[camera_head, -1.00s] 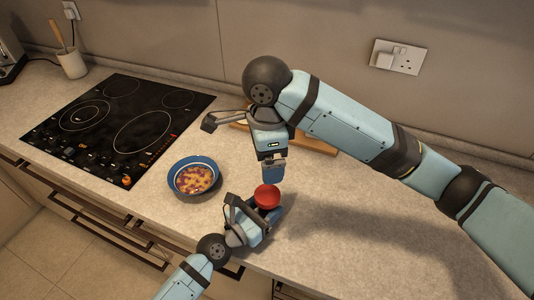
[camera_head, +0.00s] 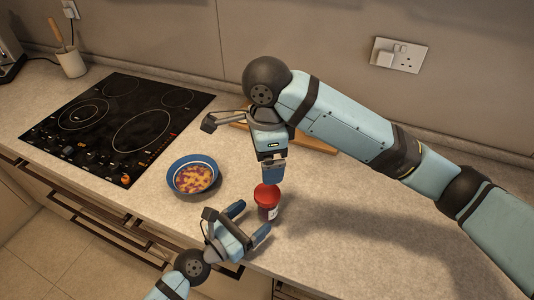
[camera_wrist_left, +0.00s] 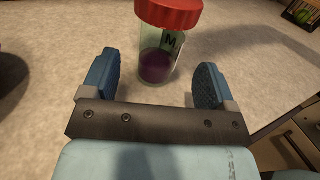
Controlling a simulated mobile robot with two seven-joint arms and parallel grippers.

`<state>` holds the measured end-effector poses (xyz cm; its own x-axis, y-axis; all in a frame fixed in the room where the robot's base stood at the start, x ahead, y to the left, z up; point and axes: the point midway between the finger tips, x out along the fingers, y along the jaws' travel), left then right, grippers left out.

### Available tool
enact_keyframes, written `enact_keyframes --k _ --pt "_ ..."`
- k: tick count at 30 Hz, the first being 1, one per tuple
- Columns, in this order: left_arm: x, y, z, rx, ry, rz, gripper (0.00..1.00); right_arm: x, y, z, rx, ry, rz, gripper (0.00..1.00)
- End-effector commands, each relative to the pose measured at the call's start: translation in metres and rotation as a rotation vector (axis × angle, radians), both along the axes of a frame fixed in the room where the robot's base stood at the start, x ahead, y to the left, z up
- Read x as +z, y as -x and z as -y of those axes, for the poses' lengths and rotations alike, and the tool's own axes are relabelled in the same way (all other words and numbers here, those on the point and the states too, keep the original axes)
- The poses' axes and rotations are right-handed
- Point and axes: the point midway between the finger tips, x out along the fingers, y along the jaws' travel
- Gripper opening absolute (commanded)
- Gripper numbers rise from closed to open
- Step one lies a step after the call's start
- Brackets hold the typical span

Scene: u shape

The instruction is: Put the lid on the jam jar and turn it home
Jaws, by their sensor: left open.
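The jam jar (camera_head: 268,212) stands upright on the worktop near its front edge. It is clear glass with purple jam low inside and a label; it also shows in the left wrist view (camera_wrist_left: 156,66). The red lid (camera_head: 267,191) sits on top of the jar and looks level (camera_wrist_left: 170,13). My left gripper (camera_head: 250,221) is open and empty, just in front of the jar, with its fingers pointing towards it. My right gripper (camera_head: 273,179) points down directly above the lid. Whether it touches the lid, and how its jaws stand, I cannot tell.
A blue bowl (camera_head: 192,163) of colourful food stands left of the jar. A black hob (camera_head: 115,130) lies further left. A wooden board (camera_head: 318,146) lies behind my right gripper, partly hidden. The worktop (camera_head: 380,240) to the right is clear.

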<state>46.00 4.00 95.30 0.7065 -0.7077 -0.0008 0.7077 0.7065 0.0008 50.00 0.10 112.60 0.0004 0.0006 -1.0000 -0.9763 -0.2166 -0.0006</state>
Motion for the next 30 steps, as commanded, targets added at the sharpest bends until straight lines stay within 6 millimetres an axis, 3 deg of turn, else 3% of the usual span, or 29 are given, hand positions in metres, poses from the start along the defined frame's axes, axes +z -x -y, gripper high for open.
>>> enact_keyframes --k 6,12,30 --pt "-0.004 0.036 -0.036 0.000 -0.002 -0.001 0.80 -0.013 0.000 0.000 0.000 0.000 0.000 0.93" --pt "-0.002 0.054 -0.054 -0.001 -0.001 0.000 0.80 -0.019 0.000 0.000 0.000 0.000 0.000 0.93" --pt "0.000 0.059 -0.059 0.000 0.001 0.000 0.80 -0.020 0.000 0.000 0.000 0.000 0.000 0.93"
